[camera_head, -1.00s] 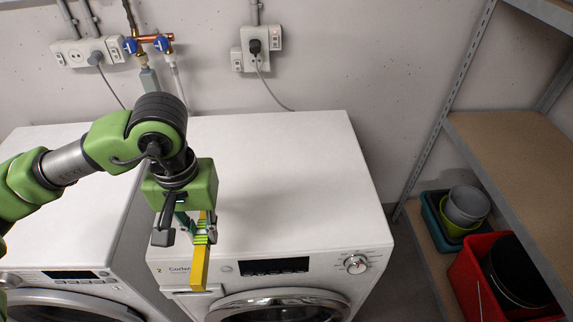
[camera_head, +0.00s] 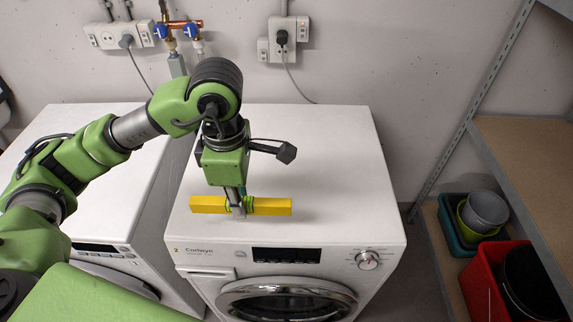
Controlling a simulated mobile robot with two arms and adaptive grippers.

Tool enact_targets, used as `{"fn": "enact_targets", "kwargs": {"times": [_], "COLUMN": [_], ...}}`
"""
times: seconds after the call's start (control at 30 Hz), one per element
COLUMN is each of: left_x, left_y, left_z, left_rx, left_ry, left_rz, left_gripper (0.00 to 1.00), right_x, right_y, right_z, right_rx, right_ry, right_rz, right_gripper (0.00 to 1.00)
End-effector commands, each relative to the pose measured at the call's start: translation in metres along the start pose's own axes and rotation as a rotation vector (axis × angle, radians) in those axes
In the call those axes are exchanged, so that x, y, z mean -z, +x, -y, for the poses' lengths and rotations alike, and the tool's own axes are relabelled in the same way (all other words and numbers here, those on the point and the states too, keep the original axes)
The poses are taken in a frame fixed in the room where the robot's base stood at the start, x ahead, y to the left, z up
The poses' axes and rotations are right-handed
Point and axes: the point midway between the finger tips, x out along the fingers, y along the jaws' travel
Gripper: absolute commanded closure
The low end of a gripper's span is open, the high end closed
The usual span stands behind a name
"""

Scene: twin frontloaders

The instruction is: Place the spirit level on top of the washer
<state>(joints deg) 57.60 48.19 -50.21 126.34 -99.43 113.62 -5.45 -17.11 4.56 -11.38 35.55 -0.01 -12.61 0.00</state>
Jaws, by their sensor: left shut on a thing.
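The yellow spirit level (camera_head: 272,206) is over the front part of the right washer's white top (camera_head: 320,150), lying crosswise, roughly parallel to the front edge. My left gripper (camera_head: 239,205) points down and is shut on the level near its middle. A faint shadow shows close under the level; I cannot tell whether it touches the top. The washer's front shows a dark display, a dial and a round door. My right gripper is not in view.
A second white frontloader (camera_head: 85,190) stands to the left. The washer top behind and right of the level is clear. Wall sockets (camera_head: 283,38) and taps (camera_head: 178,30) are behind. A shelf (camera_head: 530,150) with a red bin (camera_head: 490,285) stands at right.

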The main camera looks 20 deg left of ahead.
Motion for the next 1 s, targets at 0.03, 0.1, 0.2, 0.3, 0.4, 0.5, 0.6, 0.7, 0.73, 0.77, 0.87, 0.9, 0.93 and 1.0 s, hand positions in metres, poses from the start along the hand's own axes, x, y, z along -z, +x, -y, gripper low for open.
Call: {"fn": "enact_targets", "kwargs": {"times": [0.03,0.1,0.2,0.3,0.4,0.5,0.6,0.7,0.73,0.77,0.87,0.9,0.93,1.0], "left_x": [-0.005,-0.013,-0.028,-0.041,-0.054,-0.064,-0.073,-0.078,-0.080,-0.081,-0.082,-0.084,-0.085,-0.085], "left_y": [0.001,0.006,0.015,0.025,0.034,0.054,0.071,0.083,0.085,0.087,0.092,0.094,0.096,0.104], "left_z": [-0.004,-0.014,-0.032,-0.049,-0.065,-0.077,-0.088,-0.096,-0.098,-0.099,-0.102,-0.103,-0.104,-0.104], "left_rx": [0.004,0.005,0.005,0.004,0.005,0.007,0.005,0.002,0.002,0.002,0.001,0.001,0.002,0.005], "left_ry": [-0.006,-0.009,-0.007,-0.007,-0.006,-0.006,-0.006,-0.005,-0.004,-0.005,-0.004,-0.004,-0.004,-0.006], "left_rz": [0.002,-0.001,0.000,0.000,0.000,-0.002,-0.001,-0.001,0.000,0.000,-0.001,-0.001,0.000,-0.003], "left_gripper": [1.00,1.00,1.00,1.00,1.00,1.00,1.00,1.00,1.00,1.00,1.00,1.00,1.00,1.00], "right_x": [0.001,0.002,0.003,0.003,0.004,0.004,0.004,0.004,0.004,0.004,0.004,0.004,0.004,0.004], "right_y": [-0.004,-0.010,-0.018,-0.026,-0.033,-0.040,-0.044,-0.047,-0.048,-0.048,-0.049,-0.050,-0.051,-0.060], "right_z": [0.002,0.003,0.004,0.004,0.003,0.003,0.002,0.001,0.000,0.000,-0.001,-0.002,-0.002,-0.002], "right_rx": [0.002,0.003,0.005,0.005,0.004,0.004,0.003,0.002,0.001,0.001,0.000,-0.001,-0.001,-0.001], "right_ry": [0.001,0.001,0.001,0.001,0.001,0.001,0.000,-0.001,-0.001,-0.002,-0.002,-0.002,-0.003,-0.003], "right_rz": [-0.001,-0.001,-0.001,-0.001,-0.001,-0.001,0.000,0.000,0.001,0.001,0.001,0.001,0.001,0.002], "right_gripper": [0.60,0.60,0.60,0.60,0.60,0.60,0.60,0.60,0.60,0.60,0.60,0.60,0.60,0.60]}}
